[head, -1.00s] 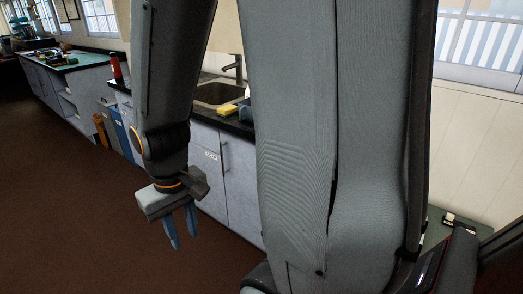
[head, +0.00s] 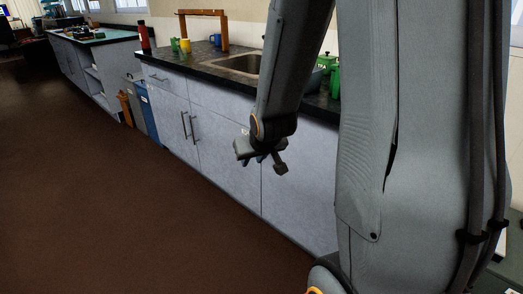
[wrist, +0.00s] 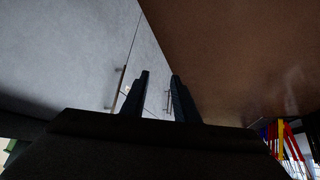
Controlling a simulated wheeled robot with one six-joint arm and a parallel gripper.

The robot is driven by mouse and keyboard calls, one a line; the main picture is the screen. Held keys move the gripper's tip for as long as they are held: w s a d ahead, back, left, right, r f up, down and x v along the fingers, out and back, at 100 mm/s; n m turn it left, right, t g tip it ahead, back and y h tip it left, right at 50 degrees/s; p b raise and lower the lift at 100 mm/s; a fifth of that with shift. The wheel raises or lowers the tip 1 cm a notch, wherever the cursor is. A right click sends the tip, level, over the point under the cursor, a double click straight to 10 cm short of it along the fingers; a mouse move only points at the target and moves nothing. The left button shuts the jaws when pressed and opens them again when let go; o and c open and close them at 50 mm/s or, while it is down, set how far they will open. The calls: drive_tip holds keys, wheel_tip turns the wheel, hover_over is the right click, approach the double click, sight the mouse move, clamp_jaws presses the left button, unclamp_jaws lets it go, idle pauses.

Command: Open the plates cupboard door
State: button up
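A row of pale grey cupboard doors runs under the dark counter. Two closed doors, a left door (head: 172,135) and a right door (head: 222,160), have upright bar handles (head: 184,126) side by side near their shared seam. A pale label shows beside my arm, but I cannot read which door is for plates. My gripper (head: 262,160) is in front of the cupboards, right of these handles. In the wrist view my gripper (wrist: 160,80) has two dark fingers apart with nothing between them. A bar handle (wrist: 118,86) shows beyond the left finger, and another (wrist: 168,100) shows between the fingers.
The counter (head: 205,62) holds a sink (head: 243,63), a wooden rack (head: 205,14), mugs and a red bottle (head: 143,36). A blue bin (head: 147,103) stands at the cupboards' left end. The brown floor (head: 110,210) is clear at front left.

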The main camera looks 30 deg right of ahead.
drive_tip(key=w+d+f+t+h+b, duration=0.1)
drive_tip(key=w+d+f+t+b, duration=0.2)
drive_tip(key=w+d+b, duration=0.2)
drive_tip(key=w+d+f+m+t+h+b, duration=0.1)
drive_tip(key=w+d+f+t+b, duration=0.2)
drive_tip(key=w+b, duration=0.6)
drive_tip(key=w+d+f+t+h+b, duration=0.1)
drive_tip(key=w+d+f+t+b, duration=0.2)
drive_tip(key=w+d+b, duration=0.3)
drive_tip(key=shift+w+d+t+b, duration=0.4)
drive_tip(key=shift+w+d, duration=0.65)
drive_tip(key=shift+w, duration=0.5)
clamp_jaws()
